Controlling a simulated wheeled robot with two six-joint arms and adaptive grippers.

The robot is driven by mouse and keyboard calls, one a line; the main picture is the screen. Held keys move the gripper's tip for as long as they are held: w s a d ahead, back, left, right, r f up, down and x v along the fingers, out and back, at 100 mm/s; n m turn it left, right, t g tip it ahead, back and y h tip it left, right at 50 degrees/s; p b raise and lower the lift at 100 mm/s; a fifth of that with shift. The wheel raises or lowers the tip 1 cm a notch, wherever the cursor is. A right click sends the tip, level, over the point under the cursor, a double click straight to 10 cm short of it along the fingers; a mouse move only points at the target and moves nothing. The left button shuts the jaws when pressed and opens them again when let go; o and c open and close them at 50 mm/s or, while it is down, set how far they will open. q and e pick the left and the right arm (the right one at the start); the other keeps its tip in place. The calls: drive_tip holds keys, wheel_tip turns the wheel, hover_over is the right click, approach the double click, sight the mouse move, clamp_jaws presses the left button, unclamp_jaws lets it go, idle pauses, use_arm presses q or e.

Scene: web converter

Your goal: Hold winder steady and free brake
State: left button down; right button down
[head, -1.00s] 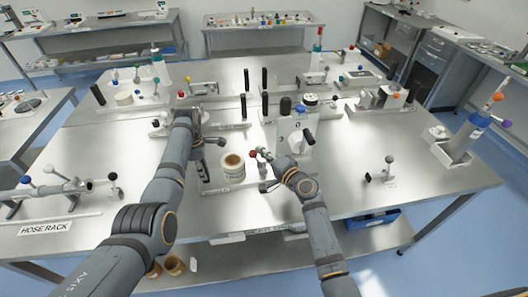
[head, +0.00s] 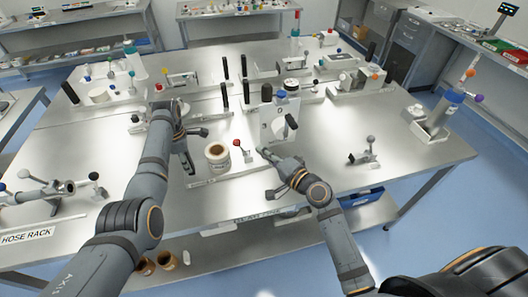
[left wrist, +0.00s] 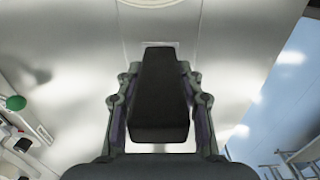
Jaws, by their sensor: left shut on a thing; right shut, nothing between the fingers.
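My left gripper (head: 180,122) is shut on a black handle (left wrist: 160,95), which fills the space between its fingers in the left wrist view. In the head view this handle is mostly hidden by the gripper and forearm. A upright pale plate unit (head: 268,124) with black knobs stands right of the middle of the steel bench. A red-ball lever (head: 237,143) stands in front of it to the left. My right gripper (head: 264,152) is shut and empty, just right of the red-ball lever and apart from it. I cannot tell which part is labelled winder or brake.
A brown-and-white roll (head: 217,156) stands between my two grippers. Several black upright handles, such as one (head: 225,97), rise behind it. A small grey-ball lever (head: 370,142) stands to the right. The bench's front right (head: 410,160) is clear.

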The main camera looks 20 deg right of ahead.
use_arm(q)
drive_tip(key=shift+s+f, duration=0.35)
drive_tip(key=shift+f, duration=0.15)
drive_tip(key=shift+w+r+p, duration=0.15)
drive_tip(key=shift+r+p, duration=0.1)
drive_tip(key=shift+p, duration=0.3)
drive_tip(key=c, duration=1.3)
unclamp_jaws()
drive_tip(key=o, duration=0.5)
drive_tip(key=shift+w+r, duration=0.15)
drive_tip(key=shift+o, duration=0.2)
wheel_tip(320, 180, up, 12)
drive_tip(key=shift+r, duration=0.1)
